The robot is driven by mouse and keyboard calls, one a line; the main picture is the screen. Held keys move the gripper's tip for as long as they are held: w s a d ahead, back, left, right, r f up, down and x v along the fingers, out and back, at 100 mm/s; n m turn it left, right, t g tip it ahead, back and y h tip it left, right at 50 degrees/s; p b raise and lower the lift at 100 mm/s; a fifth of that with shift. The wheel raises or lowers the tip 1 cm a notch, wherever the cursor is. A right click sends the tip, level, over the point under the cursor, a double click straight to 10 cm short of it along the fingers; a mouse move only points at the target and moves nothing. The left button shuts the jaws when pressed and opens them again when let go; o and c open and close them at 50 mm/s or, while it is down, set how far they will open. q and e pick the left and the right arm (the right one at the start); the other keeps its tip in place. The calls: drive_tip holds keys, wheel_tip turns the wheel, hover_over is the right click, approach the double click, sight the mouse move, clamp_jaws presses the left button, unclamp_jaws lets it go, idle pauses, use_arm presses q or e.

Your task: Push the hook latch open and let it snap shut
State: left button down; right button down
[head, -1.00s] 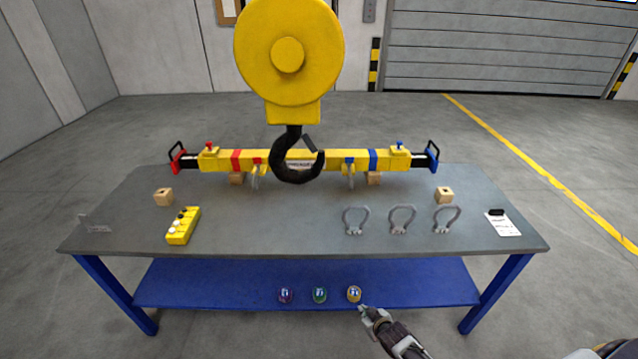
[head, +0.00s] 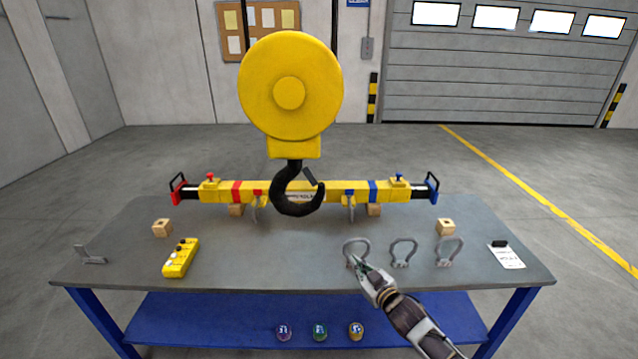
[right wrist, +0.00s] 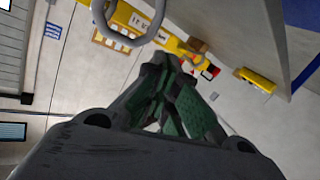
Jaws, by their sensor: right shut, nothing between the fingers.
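A black crane hook (head: 297,198) hangs below a yellow hook block (head: 290,92), in front of the yellow spreader beam (head: 330,190). Its dark latch (head: 310,177) is a short piece at the hook's mouth, slanting near the tip. My right gripper (head: 358,264) is shut and empty in the head view. It is over the table's front part, at the left shackle of the row, below and right of the hook. In the right wrist view its green-padded fingers (right wrist: 165,85) are together. I cannot tell if it touches the shackle. My left gripper is not in view.
Three grey shackles, left (head: 356,247), middle (head: 404,253) and right (head: 449,252), stand on the grey table (head: 300,262). A yellow pendant control (head: 181,258) lies left and a clipboard (head: 507,256) right. The table's middle, in front of the hook, is clear.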

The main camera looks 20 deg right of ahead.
drive_tip(key=a+r+n+t+y, duration=0.3)
drive_tip(key=r+n+y, duration=0.4)
drive_tip(key=r, duration=1.5)
drive_tip(key=y, duration=0.3)
drive_tip(key=shift+s+n, duration=0.3)
drive_tip(key=shift+s, duration=0.05)
drive_tip(key=shift+w+a+r, duration=0.15)
drive_tip(key=p, duration=0.3)
approach(306, 170)
drive_tip(key=shift+a+r, duration=0.7)
drive_tip(key=shift+r, duration=0.95)
drive_tip(key=shift+w+a+f, duration=0.15)
drive_tip(key=shift+w+f, duration=0.1)
drive_tip(key=shift+w, duration=0.35)
drive_tip(key=shift+w+a+f, duration=0.15)
drive_tip(key=shift+w+f, duration=0.1)
drive_tip(key=shift+w, duration=0.3)
drive_tip(key=shift+w+a+f, duration=0.15)
drive_tip(key=shift+w+f, duration=0.05)
drive_tip(key=shift+w, duration=0.4)
drive_tip(key=shift+a+f+t+b, duration=0.1)
drive_tip(key=shift+f+t+b, duration=0.05)
drive_tip(key=shift+t+b, duration=0.2)
